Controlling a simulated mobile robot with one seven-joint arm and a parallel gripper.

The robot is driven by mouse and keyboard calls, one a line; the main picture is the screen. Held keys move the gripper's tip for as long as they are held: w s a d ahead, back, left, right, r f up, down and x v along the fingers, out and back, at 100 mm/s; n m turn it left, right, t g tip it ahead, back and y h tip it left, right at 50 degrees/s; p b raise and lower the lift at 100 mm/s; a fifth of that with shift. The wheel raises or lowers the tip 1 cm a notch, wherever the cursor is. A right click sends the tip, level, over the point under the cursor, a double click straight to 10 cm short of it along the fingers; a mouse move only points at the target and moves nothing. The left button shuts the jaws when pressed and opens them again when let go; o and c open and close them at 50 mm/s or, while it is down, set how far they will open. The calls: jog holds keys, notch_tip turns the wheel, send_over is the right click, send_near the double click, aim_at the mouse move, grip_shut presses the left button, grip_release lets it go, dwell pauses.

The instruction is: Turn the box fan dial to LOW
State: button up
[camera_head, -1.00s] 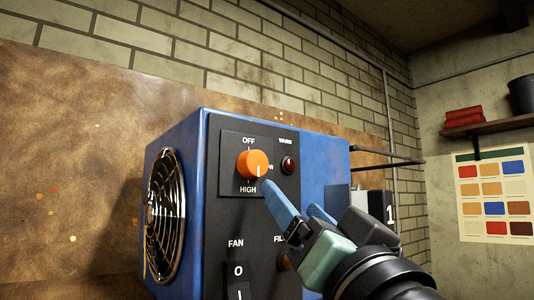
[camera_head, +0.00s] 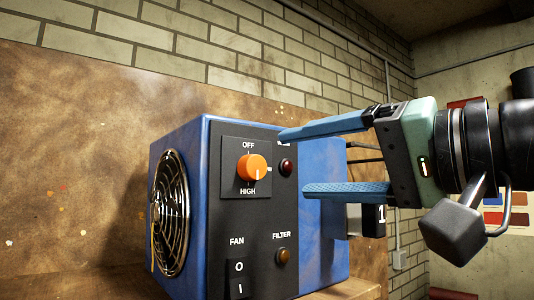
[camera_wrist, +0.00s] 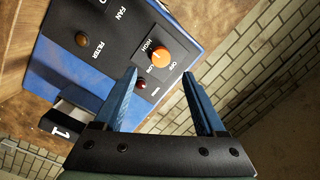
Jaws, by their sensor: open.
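The box fan (camera_head: 285,225) is a blue case with a black front panel and a round grille on its left. Its dial (camera_head: 252,167) is an orange knob between OFF above and HIGH below. A short white mark shows on the lower right of its face; I cannot tell its exact setting. The LOW label is not readable in the head view. My gripper (camera_head: 294,162) is open and empty, right of the dial and apart from it. In the wrist view, the dial (camera_wrist: 160,54) lies just beyond the gap between my fingertips (camera_wrist: 158,74).
A red WARN lamp (camera_head: 286,166) sits just right of the dial, near my fingers. Below are the FAN switch (camera_head: 239,279) and FILTER lamp (camera_head: 281,256). A brick wall (camera_head: 250,55) stands behind. A box marked 1 (camera_head: 374,220) stands to the right.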

aim_at(258, 168)
jog(key=p+x, duration=0.2)
jog(key=x, duration=0.5)
jog(key=shift+a, duration=0.1)
grip_shut()
